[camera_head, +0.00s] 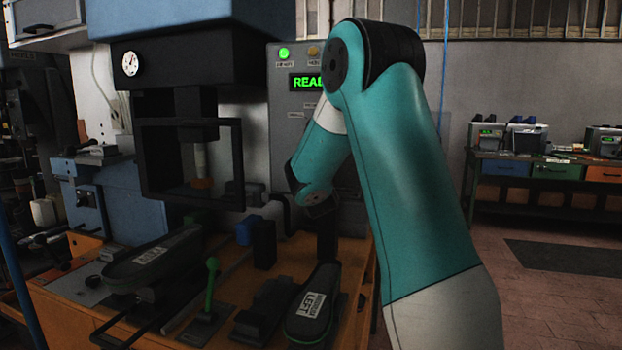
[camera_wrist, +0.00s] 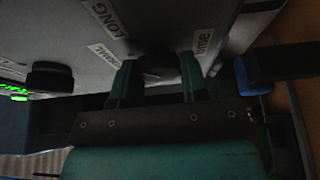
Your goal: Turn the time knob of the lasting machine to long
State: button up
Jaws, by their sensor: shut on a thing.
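In the wrist view my gripper (camera_wrist: 160,72) has its two green fingers on either side of a dark round knob (camera_wrist: 156,60) and is shut on it. A "time" label (camera_wrist: 203,41) is beside this knob on the grey panel. A "LONG" label (camera_wrist: 110,18) and a "NORMAL" label (camera_wrist: 106,53) lie on the other side. The knob's pointer cannot be made out clearly. In the head view the grey control panel (camera_head: 285,140) of the lasting machine shows a green display starting "READ". My arm covers the panel's right part and hides the knob.
Another dark knob (camera_wrist: 50,75) sits on the panel left of the gripper. In the head view a black press frame (camera_head: 150,160) stands left of the panel. A green-handled lever (camera_head: 211,280) and a sole marked "LEFT" (camera_head: 312,305) are on the orange bench below my arm.

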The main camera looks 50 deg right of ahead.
jog(key=o, duration=0.9)
jog(key=shift+b+v, duration=3.9)
jog(key=shift+v, duration=4.85)
jog(key=shift+r, duration=0.1)
jog(key=a+f+m+g+y+p, duration=0.2)
jog(key=a+f+y, duration=0.3)
jog(key=a, duration=0.3)
jog(key=a+f+m+g+y+p, duration=0.1)
jog(key=a+f+g+y+p, duration=0.1)
jog(key=a+f+y, duration=0.45)
jog(key=s+a+g+y, duration=0.1)
jog(key=s+a+g, duration=0.2)
jog(key=s+a, duration=0.2)
jog(key=s+a+r+g+y+p, duration=0.1)
jog(key=s+a+g+y, duration=0.1)
jog(key=s+a, duration=0.3)
jog(key=s+a+r+g+y+p, duration=0.1)
jog(key=s+a+g+y, duration=0.1)
jog(key=s+a, duration=0.3)
jog(key=shift+a+r+n+g+y, duration=0.15)
jog(key=shift+a+g, duration=0.3)
jog(key=shift+a, duration=0.65)
jog(key=shift+a+n+g+y, duration=0.1)
jog(key=shift+a+n+g, duration=0.25)
jog(key=shift+a, duration=0.7)
